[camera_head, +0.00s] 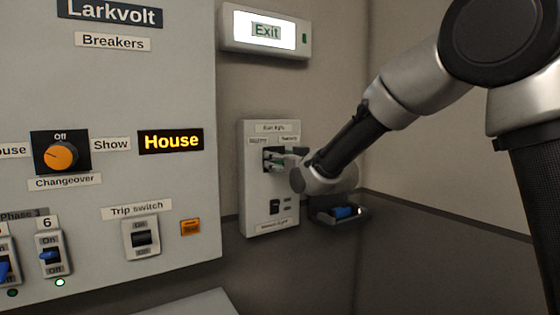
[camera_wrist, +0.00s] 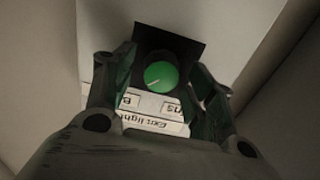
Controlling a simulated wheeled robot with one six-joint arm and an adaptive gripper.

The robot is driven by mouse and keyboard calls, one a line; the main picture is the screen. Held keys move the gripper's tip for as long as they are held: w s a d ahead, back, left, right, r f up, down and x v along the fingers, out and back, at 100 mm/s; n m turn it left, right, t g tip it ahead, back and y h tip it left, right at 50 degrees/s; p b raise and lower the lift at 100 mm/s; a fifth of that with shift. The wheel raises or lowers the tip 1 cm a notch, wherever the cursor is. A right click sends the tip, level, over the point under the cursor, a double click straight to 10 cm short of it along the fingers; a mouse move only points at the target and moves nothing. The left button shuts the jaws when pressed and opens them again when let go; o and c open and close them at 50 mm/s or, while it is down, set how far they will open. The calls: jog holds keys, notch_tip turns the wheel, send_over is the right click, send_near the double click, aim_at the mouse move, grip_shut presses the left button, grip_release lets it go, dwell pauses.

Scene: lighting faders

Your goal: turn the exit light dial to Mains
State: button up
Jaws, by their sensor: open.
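The exit light dial (camera_wrist: 160,76) is a round green knob with a white pointer line on a black plate (camera_wrist: 180,38) in the wrist view. Its line points to the lower left, towards a partly hidden label starting with B (camera_wrist: 130,100). A label ending in "ns" (camera_wrist: 172,109) is on the other side, and both look upside down. My gripper (camera_wrist: 162,80) is open, with one finger on each side of the dial; I cannot tell whether they touch it. In the head view my gripper (camera_head: 284,160) is at the pale wall box (camera_head: 253,200) and largely hides the dial.
Below the dial, the box has a small black switch (camera_head: 275,207). A dark tray (camera_head: 335,213) with a blue item sits right of it. A lit Exit sign (camera_head: 265,30) hangs above. The Larkvolt breaker panel (camera_head: 185,80) stands at the left, with an orange changeover knob (camera_head: 62,156).

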jog(key=shift+w+a, duration=0.15)
jog(key=c, duration=1)
jog(key=shift+c, duration=0.2)
jog(key=shift+a+f+n, duration=0.1)
jog(key=shift+f+n, duration=0.05)
jog(key=shift+n, duration=4.35)
jog(key=shift+a+f+n, duration=0.1)
jog(key=shift+n, duration=4.4)
